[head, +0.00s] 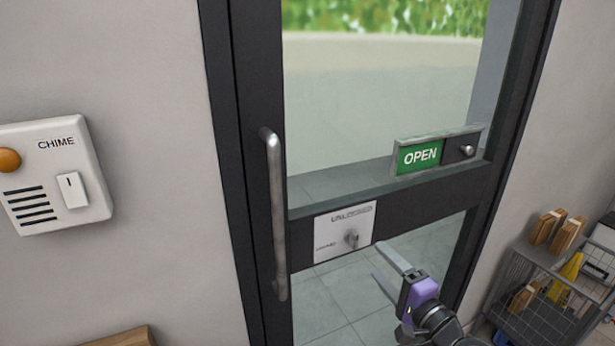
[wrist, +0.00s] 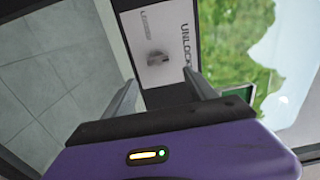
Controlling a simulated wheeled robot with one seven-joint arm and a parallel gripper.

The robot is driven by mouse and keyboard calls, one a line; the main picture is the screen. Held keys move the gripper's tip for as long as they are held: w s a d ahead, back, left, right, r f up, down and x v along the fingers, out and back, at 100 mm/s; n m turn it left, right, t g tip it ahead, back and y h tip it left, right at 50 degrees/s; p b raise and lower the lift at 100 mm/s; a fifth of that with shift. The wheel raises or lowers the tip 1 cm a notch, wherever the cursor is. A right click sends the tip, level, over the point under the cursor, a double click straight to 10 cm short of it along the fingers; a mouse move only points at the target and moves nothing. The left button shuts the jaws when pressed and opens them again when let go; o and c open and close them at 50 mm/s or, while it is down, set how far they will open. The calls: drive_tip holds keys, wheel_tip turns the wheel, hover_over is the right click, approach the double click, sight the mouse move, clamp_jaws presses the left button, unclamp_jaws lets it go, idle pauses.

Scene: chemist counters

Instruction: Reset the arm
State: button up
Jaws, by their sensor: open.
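My gripper (head: 386,271) is purple with two grey fingers. In the head view it is at the lower right of the lock plate, in front of the glass door. Its fingers are apart with nothing between them. In the wrist view the gripper (wrist: 160,92) points at the white lock plate (wrist: 172,28), which carries a small knob and the word UNLOCKED, partly cut off there. The lock plate (head: 330,239) also shows in the head view on the door's dark crossbar. The fingers look apart from the plate.
The dark-framed door has a long vertical handle (head: 276,210) and a green OPEN sign (head: 421,157) with a slider knob. A white chime box (head: 56,174) is on the left wall. A wire cart (head: 545,300) with packages stands at the lower right. A wooden edge (head: 122,338) shows at the bottom left.

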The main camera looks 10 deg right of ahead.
drive_tip(key=s+d+f+n+t+h, duration=0.1)
drive_tip(key=s+d+n+h, duration=0.15)
drive_tip(key=s, duration=0.45)
drive_tip(key=s+d+f+n+h, duration=0.1)
drive_tip(key=s+d+n+h, duration=0.2)
drive_tip(key=s, duration=0.4)
drive_tip(key=s+a+n+g, duration=0.1)
drive_tip(key=s+a+n, duration=0.2)
drive_tip(key=s, duration=0.8)
drive_tip(key=s+a+f+n+g, duration=0.1)
drive_tip(key=s+a+n, duration=0.2)
drive_tip(key=s, duration=0.8)
drive_tip(key=s+a+f+n+g, duration=0.1)
drive_tip(key=s+a+n, duration=0.1)
drive_tip(key=s, duration=0.9)
drive_tip(key=shift+a+f+n, duration=0.15)
drive_tip(key=shift+a+n, duration=0.25)
drive_tip(key=shift+n, duration=0.05)
drive_tip(key=shift+s, duration=0.1)
